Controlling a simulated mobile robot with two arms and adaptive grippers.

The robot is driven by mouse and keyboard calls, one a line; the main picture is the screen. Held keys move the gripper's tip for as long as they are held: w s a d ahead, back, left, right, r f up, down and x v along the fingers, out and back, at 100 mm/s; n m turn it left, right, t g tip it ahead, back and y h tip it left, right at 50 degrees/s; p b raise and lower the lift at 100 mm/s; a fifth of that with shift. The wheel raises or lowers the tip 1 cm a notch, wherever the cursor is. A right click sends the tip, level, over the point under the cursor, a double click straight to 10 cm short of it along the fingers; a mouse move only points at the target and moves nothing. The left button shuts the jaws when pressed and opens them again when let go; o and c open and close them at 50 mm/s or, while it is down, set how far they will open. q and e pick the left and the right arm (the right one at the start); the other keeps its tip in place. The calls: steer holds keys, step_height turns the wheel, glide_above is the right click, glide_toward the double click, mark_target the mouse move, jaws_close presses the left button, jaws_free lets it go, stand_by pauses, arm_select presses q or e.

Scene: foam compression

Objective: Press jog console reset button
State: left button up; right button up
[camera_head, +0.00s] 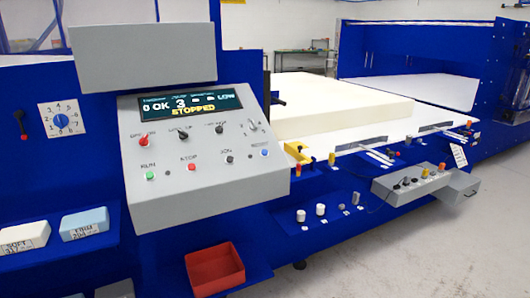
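A grey sloped console (215,190) stands at the left centre on the blue machine. Its dark display (193,103) shows "OK", "3", "LOW" and a yellow "STOPPED". Neither gripper is in view.
A white foam slab (335,100) lies on the machine bed behind the console. A red tray (214,269) is below the console. Foam sample blocks (84,224) sit on the left ledge. A dial (61,120) is at the far left. Bare floor (440,255) lies at lower right.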

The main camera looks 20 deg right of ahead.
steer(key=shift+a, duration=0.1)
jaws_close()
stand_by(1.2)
